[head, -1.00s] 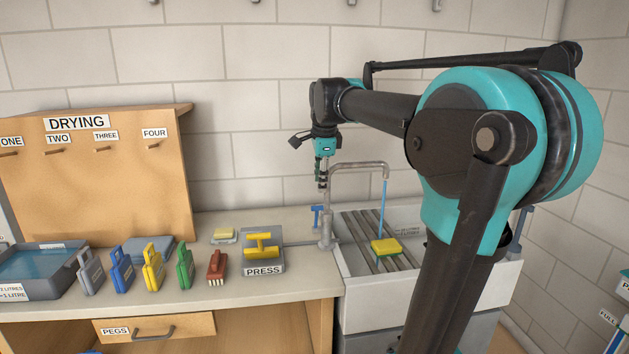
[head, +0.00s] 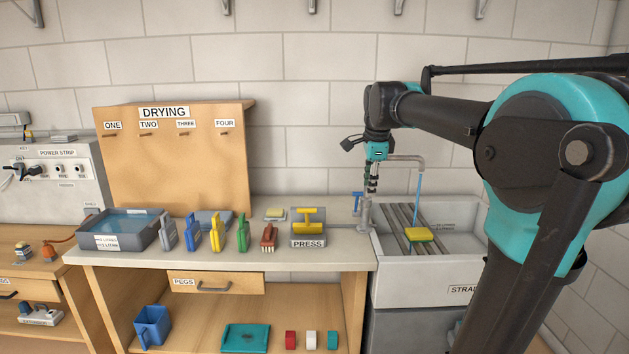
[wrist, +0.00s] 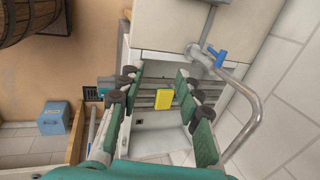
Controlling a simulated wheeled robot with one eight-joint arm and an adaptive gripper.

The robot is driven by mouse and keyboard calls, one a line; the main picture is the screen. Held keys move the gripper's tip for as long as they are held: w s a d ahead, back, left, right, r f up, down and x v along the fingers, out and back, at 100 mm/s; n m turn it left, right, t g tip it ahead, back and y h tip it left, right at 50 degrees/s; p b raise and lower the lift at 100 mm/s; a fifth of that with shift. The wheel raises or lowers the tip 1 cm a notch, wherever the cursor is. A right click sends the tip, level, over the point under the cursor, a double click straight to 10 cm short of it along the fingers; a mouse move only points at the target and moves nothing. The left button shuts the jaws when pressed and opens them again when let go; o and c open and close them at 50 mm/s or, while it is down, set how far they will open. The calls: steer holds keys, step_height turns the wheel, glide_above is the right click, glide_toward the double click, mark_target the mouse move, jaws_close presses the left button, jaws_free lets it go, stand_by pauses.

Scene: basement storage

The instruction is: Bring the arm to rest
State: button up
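My arm reaches across the right of the head view, with my gripper (head: 371,190) hanging down beside the tap, above the edge between counter and sink. In the wrist view my gripper (wrist: 160,98) shows two teal-and-black fingers spread wide apart, with nothing held between them. A yellow-and-green sponge (head: 419,235) lies on the slatted rack in the sink (head: 440,268). In the wrist view the sponge (wrist: 163,99) appears between the fingers but well beyond them.
The tap (head: 405,158) runs water close to my gripper. A yellow-handled press (head: 309,241), several coloured clips and a water tray (head: 125,242) stand on the counter. A drying board (head: 180,180) rises behind. Shelves below hold a blue jug (head: 152,325).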

steer(key=s+d+f+n, duration=0.1)
steer(key=s+f+n, duration=0.8)
steer(key=s+f, duration=0.3)
steer(key=s+d+f+n, duration=0.2)
steer(key=s+f+n, duration=0.7)
steer(key=f, duration=1)
steer(key=s, duration=0.3)
steer(key=shift+s+d+t, duration=0.2)
steer(key=shift+s+t, duration=0.1)
steer(key=shift+s, duration=0.05)
